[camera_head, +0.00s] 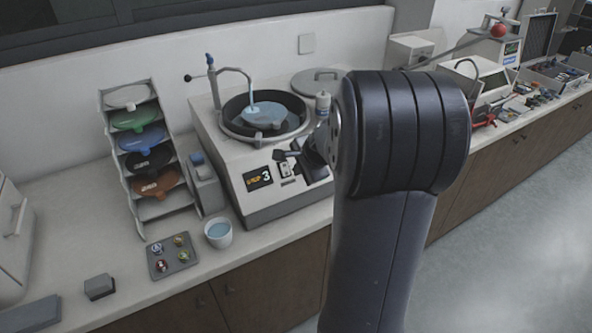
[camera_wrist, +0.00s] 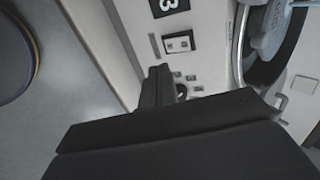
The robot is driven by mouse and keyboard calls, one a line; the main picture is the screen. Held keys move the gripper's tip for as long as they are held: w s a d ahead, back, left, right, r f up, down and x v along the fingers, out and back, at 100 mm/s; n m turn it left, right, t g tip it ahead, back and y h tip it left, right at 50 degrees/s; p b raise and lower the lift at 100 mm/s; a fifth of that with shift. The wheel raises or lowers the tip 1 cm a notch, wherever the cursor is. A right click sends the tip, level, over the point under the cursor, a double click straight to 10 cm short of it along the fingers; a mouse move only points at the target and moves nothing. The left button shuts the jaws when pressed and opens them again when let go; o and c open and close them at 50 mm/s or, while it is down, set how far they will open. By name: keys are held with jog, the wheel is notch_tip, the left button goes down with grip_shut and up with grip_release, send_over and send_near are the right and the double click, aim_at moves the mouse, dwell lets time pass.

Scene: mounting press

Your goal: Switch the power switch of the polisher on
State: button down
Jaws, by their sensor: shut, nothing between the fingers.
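A small white plate with a dark-framed switch (camera_head: 285,169) sits right of the display; the same switch plate shows in the wrist view (camera_wrist: 179,42). Whether it is on or off is too small to tell. My gripper (camera_head: 281,155) is shut and empty, close in front of the panel. My gripper's dark fingers (camera_wrist: 158,72) point at the panel beside the switch; contact is unclear.
A tap pours water onto the disc in the basin (camera_head: 265,117). A rack of coloured discs (camera_head: 112,155), a cup (camera_head: 218,234) and a sample tray (camera_head: 172,258) stand left of the polisher. A round lid (camera_head: 316,80) lies behind.

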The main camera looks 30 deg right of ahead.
jog(key=s+f+b+v, duration=0.1)
jog(key=v, duration=0.7)
jog(key=shift+s+d, duration=0.1)
jog(key=shift+s, duration=0.05)
jog(key=shift+f, duration=0.1)
